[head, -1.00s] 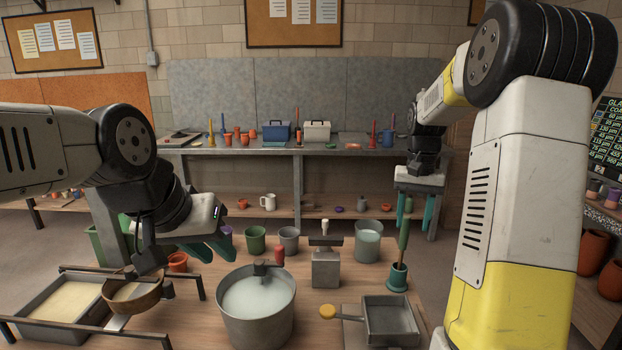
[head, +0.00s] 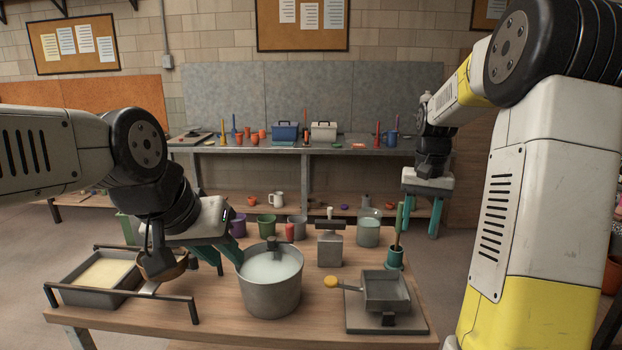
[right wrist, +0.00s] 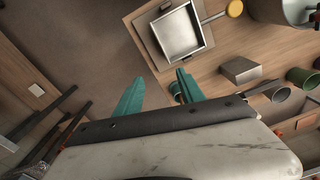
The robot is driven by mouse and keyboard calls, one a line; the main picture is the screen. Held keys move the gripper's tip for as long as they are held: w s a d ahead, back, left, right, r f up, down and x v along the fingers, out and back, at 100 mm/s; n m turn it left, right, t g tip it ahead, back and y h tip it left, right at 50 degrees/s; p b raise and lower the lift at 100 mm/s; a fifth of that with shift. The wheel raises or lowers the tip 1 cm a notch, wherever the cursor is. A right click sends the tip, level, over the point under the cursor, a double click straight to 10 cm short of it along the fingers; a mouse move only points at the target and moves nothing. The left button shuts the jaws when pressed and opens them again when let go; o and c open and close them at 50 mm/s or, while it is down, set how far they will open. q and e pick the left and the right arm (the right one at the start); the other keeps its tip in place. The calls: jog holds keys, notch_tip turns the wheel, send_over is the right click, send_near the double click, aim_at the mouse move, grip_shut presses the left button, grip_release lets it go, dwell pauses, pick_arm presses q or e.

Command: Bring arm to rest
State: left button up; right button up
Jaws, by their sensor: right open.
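My right arm comes in at the right of the head view, and its gripper (head: 421,222) hangs with teal fingers pointing down, open and empty, beyond the table's back right corner. In the right wrist view the gripper (right wrist: 160,80) shows both fingers apart with nothing between them. My left arm reaches in from the left. Its gripper (head: 222,262) has two teal fingers that look apart, just left of the grey pot (head: 270,297). Nothing shows between them. A brown bowl (head: 163,270) is partly hidden behind my left wrist.
On the wooden table (head: 240,330) stand a rack rail over a cream-filled tray (head: 66,298), a square grey pan (head: 386,294) on a plate, a green stand (head: 394,260), and several buckets at the back. A grey bench (head: 350,150) stands behind.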

jog(key=s+a+r+n+t, duration=0.1)
jog(key=s+a+r+t, duration=0.1)
jog(key=s+a, duration=0.2)
jog(key=s+a+r+n+t+y, duration=0.1)
jog(key=s+a, duration=0.3)
jog(key=s, duration=0.6)
jog(key=s+a+r+n+t+y, duration=0.1)
jog(key=s+a+r+n+t, duration=0.1)
jog(key=s, duration=0.5)
jog(key=shift+s+a+r+t, duration=0.4)
jog(key=shift+a+r, duration=0.35)
jog(key=shift+a, duration=0.15)
